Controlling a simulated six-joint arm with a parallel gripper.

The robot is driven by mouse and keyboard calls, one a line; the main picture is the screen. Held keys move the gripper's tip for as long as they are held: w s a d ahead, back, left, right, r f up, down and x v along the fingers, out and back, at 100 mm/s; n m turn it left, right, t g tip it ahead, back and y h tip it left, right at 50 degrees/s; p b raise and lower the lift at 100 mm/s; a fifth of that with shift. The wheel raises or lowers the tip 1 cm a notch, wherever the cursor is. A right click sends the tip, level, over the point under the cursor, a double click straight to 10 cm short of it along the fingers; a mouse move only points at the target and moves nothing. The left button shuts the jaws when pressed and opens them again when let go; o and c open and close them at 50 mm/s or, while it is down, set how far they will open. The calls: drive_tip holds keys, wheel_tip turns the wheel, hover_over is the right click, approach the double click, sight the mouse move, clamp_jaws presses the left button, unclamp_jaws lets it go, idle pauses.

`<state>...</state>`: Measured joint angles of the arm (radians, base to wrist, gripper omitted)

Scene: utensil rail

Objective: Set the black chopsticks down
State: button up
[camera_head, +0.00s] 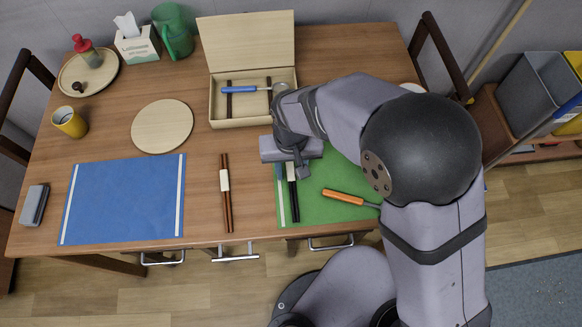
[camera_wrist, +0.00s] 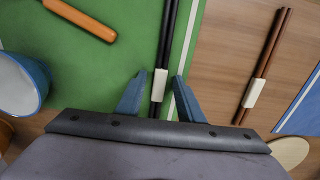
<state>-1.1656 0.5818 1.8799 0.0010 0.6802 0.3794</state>
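The black chopsticks (camera_head: 293,200), bound by a white sleeve, lie on the green mat (camera_head: 318,208) beside its white stripe. They also show in the wrist view (camera_wrist: 169,40), with the sleeve close to my fingertips. My gripper (camera_head: 299,172) is over their far end. In the wrist view my gripper (camera_wrist: 160,78) has its two blue fingers apart, one on each side of the chopsticks, with a gap to each. It is open and holds nothing. The far end of the chopsticks is partly hidden by my gripper.
An orange-handled utensil (camera_head: 346,197) lies right of the chopsticks. Brown chopsticks (camera_head: 226,195) lie left, between the green mat and the blue mat (camera_head: 122,200). An open wooden box (camera_head: 222,111) holding a blue-handled utensil stands behind. A blue and white vessel (camera_wrist: 22,85) is near my gripper.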

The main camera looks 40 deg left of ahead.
sight(291, 174)
drive_tip(key=shift+r, duration=0.1)
wheel_tip(291, 174, up, 12)
idle(0.7)
drive_tip(key=shift+r, duration=0.1)
drive_tip(key=w+d+f+m, duration=0.1)
drive_tip(key=w+d+m, duration=0.1)
drive_tip(key=w+d, duration=0.35)
drive_tip(key=w+d+m, duration=0.1)
drive_tip(key=w+d, duration=0.1)
drive_tip(key=d, duration=0.6)
drive_tip(key=w+d+f+m, duration=0.1)
drive_tip(key=w+d+m, duration=0.15)
drive_tip(key=d, duration=0.45)
drive_tip(key=s+d+f+m, duration=0.1)
drive_tip(key=s+d, duration=0.1)
drive_tip(key=d, duration=0.6)
drive_tip(key=s+d+f+m, duration=0.1)
drive_tip(key=s+d+m, duration=0.1)
drive_tip(key=d, duration=0.7)
drive_tip(key=shift+s+d+f, duration=0.15)
drive_tip(key=shift+f, duration=0.05)
drive_tip(key=shift+m, duration=0.25)
